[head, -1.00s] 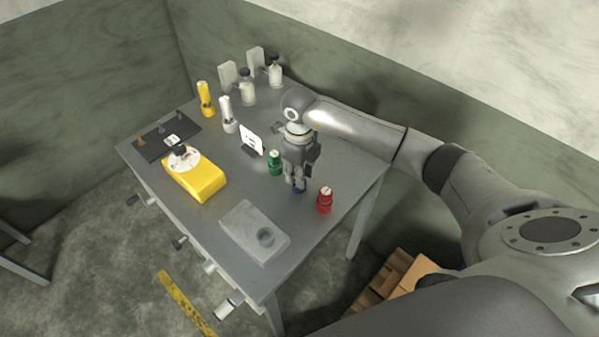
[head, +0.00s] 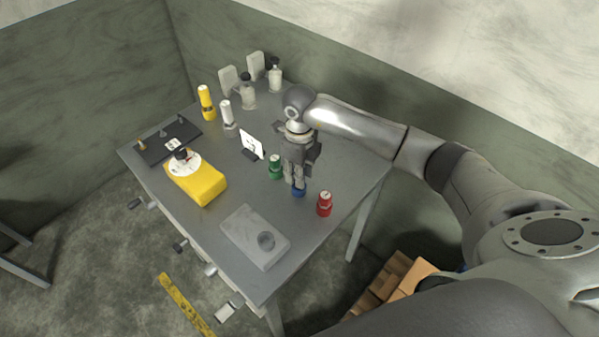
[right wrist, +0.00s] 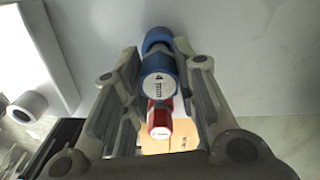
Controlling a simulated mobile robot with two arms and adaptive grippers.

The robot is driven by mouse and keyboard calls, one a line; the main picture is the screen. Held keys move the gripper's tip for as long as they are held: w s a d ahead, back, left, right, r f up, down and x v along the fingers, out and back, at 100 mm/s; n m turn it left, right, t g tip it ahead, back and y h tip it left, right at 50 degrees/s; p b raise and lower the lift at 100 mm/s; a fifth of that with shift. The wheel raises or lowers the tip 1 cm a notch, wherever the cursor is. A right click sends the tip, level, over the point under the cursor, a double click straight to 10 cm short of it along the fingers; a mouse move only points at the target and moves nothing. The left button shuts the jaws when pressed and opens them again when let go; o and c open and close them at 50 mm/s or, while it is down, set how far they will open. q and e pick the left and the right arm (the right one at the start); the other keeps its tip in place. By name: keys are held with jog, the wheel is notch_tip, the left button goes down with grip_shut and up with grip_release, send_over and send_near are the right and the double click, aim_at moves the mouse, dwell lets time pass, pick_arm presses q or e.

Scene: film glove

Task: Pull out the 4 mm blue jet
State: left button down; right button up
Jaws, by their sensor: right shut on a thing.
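The blue jet (head: 298,191) stands on the grey table between a green one and a red one. My right gripper (head: 295,178) points down from above and is shut on the blue jet. In the right wrist view the blue jet (right wrist: 158,80) shows its pale, marked round end between the two fingers (right wrist: 158,88). A second blue part shows just beyond it; I cannot tell whether the jet is clear of it. The size marking is too small to read. My left gripper is not in view.
A red jet (head: 324,204) stands close on the right and a green one (head: 275,167) on the left. A small white sign (head: 251,143), a yellow device (head: 199,182), a grey tray (head: 242,215) and several bottles stand around. The table's right edge is near.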

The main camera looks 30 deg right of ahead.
jog(key=shift+r+p, duration=0.85)
jog(key=shift+r, duration=0.7)
jog(key=shift+r, duration=0.1)
jog(key=shift+r+p, duration=0.7)
jog(key=shift+r, duration=0.7)
jog(key=shift+a, duration=0.1)
